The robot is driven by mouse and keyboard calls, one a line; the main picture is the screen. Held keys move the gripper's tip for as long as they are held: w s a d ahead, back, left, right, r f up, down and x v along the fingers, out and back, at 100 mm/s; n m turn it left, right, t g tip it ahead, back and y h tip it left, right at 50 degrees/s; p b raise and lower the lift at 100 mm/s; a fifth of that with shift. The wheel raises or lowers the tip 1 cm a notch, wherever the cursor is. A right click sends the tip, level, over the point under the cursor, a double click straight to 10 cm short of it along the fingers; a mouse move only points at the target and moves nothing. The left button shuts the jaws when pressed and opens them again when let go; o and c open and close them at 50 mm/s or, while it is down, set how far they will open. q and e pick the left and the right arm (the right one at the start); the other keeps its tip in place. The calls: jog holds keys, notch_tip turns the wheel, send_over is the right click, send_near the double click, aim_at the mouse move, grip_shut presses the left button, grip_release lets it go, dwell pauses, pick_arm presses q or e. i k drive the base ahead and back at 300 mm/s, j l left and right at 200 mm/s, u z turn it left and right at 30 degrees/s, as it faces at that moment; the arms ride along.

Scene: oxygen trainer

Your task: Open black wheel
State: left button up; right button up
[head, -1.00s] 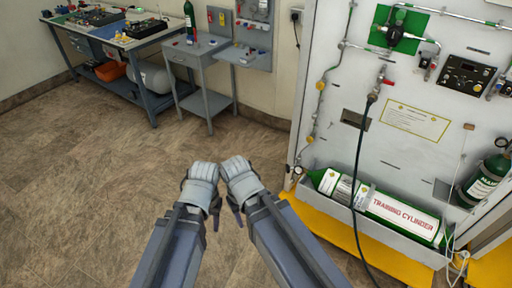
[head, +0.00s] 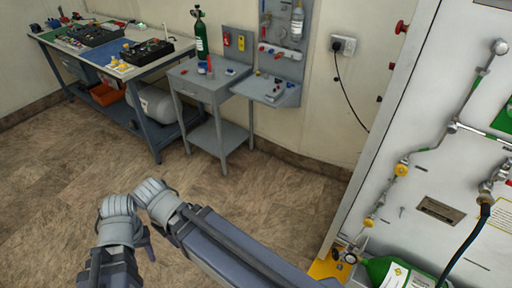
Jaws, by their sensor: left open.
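I cannot make out a black wheel clearly in the head view. The white trainer panel (head: 425,135) stands at the right, cut off by the picture edge. Its silver pipe carries two yellow fittings, an upper one (head: 402,170) and a lower one (head: 369,222). Small dark and pale parts (head: 347,254) sit at the panel's lower left corner, too small to tell apart. My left gripper (head: 118,212) is open and empty at the lower left, over the floor. My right gripper (head: 154,198) is close beside it; its jaw state is unclear. Both are well away from the panel.
A green cylinder (head: 390,268) lies at the panel's foot, partly cut off, with a dark hose (head: 465,245) above it. A grey side table (head: 211,84) and a workbench (head: 150,68) stand along the back wall. A green bottle (head: 201,38) stands at the back. The brown floor between is clear.

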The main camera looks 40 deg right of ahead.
aim_at(335, 253)
jog(key=i+u, duration=0.2)
jog(key=i, duration=0.5)
jog(key=i+z, duration=0.35)
jog(key=i+j+z, duration=0.15)
jog(key=z, duration=0.15)
jog(key=i+z, duration=0.15)
jog(key=z, duration=0.25)
jog(key=i+j+z, duration=0.1)
jog(key=z, duration=0.35)
jog(key=i+j+z, duration=0.15)
jog(key=z, duration=0.25)
jog(key=i+j+z, duration=0.15)
jog(key=z, duration=0.3)
jog(key=i+j+z, duration=0.1)
jog(key=z, duration=0.3)
jog(key=i+j+z, duration=0.1)
jog(key=z, duration=0.3)
jog(key=j+z, duration=0.4)
jog(key=i+j+z, duration=0.1)
jog(key=z, duration=0.3)
jog(key=j+z, duration=1.6)
jog(key=j, duration=0.2)
jog(key=k, duration=0.05)
